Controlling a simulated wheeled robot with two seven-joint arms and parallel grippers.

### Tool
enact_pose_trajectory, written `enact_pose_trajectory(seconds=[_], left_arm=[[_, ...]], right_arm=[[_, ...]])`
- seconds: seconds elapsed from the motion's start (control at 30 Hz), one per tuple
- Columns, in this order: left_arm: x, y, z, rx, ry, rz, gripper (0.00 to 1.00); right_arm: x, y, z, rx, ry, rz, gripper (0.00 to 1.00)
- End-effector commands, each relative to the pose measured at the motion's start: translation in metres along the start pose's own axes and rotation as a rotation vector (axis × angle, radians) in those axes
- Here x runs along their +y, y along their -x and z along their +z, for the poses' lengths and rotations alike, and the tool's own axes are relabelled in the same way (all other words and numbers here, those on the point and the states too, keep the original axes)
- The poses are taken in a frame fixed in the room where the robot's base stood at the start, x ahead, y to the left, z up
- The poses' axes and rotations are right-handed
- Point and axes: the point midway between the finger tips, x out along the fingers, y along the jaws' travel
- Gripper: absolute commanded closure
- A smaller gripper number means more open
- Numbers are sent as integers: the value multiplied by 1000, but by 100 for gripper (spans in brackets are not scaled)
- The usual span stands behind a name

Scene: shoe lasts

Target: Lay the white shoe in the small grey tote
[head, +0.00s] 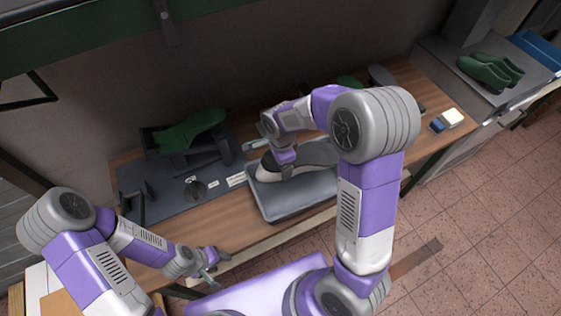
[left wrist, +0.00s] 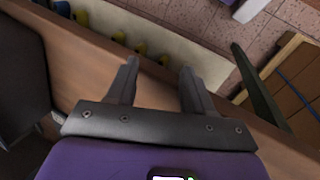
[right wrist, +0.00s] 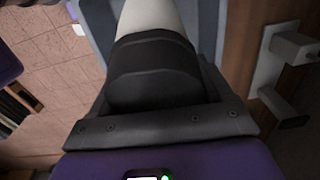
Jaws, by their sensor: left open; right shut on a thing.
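The shoe (head: 316,151), with a dark grey body and a white end, lies in or just over the grey tote (head: 290,207) on the bench. I cannot tell whether it rests on the tote's floor. My right gripper (head: 284,157) is shut on the shoe. The right wrist view shows its dark grey part (right wrist: 155,65) between the fingers and the white part (right wrist: 152,15) beyond, with the tote's grey wall beside it. My left gripper (head: 210,264) is open and empty at the bench's front edge; its two fingers (left wrist: 157,88) show apart in the left wrist view.
The wooden bench (head: 238,237) carries a dark mat with a green shoe (head: 190,130) on a stand, left of the tote. A blue and white block (head: 448,119) sits at the bench's right end. Green clogs (head: 490,71) stand on a side surface.

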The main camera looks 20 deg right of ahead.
Motion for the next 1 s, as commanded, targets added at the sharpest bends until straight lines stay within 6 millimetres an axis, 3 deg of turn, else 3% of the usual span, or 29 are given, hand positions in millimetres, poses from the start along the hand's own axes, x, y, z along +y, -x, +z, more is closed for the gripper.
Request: enact_pose_trajectory(seconds=[1.0], left_arm=[[-11,-26,-4,7,3,-1,48]], right_arm=[[1,-37,-2,0,-2,-1,71]])
